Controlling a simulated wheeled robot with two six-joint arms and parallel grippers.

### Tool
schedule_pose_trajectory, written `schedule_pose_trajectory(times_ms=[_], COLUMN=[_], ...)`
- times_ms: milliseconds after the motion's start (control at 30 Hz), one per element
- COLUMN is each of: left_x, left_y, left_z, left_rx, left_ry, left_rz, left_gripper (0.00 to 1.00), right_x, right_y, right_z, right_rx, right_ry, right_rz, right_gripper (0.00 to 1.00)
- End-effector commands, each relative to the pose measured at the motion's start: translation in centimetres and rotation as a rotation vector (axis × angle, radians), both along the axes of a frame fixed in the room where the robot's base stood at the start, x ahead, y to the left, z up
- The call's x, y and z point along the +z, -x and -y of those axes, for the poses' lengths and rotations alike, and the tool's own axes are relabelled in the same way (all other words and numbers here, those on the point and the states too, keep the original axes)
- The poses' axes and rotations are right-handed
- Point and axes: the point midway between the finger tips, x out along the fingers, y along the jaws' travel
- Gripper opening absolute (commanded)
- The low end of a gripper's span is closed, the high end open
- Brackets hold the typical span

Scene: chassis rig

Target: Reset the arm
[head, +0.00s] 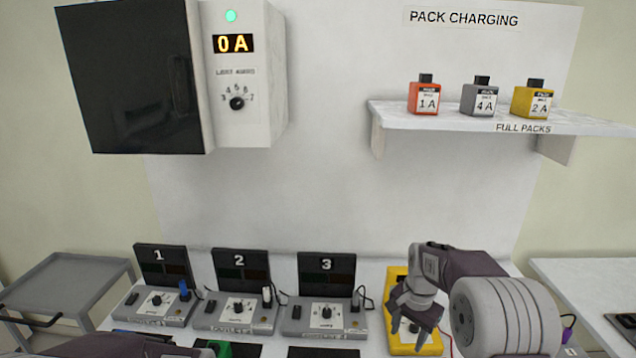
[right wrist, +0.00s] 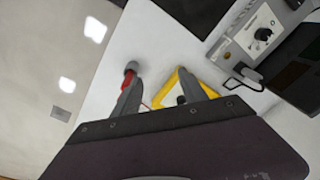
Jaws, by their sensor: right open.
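My right gripper (head: 408,338) is open, pointing down over the yellow unit (head: 396,275) at the right end of the bench. Its two fingers (right wrist: 160,82) show spread in the right wrist view, with nothing held between them. There the yellow unit (right wrist: 184,76) appears beyond and partly behind the right-hand finger. A red item with a grey end (right wrist: 130,70) shows by the left-hand finger, and the finger hides part of it. Part of my left arm (head: 130,347) crosses the bottom left of the head view, but its gripper does not show.
Three numbered charging stations (head: 158,300), (head: 237,307), (head: 325,312) line the bench left of my right gripper. A shelf (head: 450,119) above holds orange (head: 423,97), grey (head: 479,99) and yellow (head: 532,102) packs. A wall box (head: 238,100) reads 0 A. A grey cart (head: 70,285) stands left.

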Motion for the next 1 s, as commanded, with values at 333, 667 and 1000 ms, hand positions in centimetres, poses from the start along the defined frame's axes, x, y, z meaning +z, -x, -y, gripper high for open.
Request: schedule_pose_trajectory(times_ms=[333,667,1000], left_x=[0.0,0.0,0.0], left_y=[0.0,0.0,0.0], left_z=[0.0,0.0,0.0], left_rx=[0.0,0.0,0.0], left_ry=[0.0,0.0,0.0], left_rz=[0.0,0.0,0.0], left_gripper=[0.36,0.36,0.36], right_x=[1.9,-2.8,-3.1], right_y=[8.1,20.7,19.9], right_z=[-2.9,-3.9,-3.9], right_rx=[0.167,0.632,0.782], right_ry=[0.001,0.022,0.049], right_rz=[0.016,-0.003,0.038], right_gripper=[0.5,0.5,0.5])
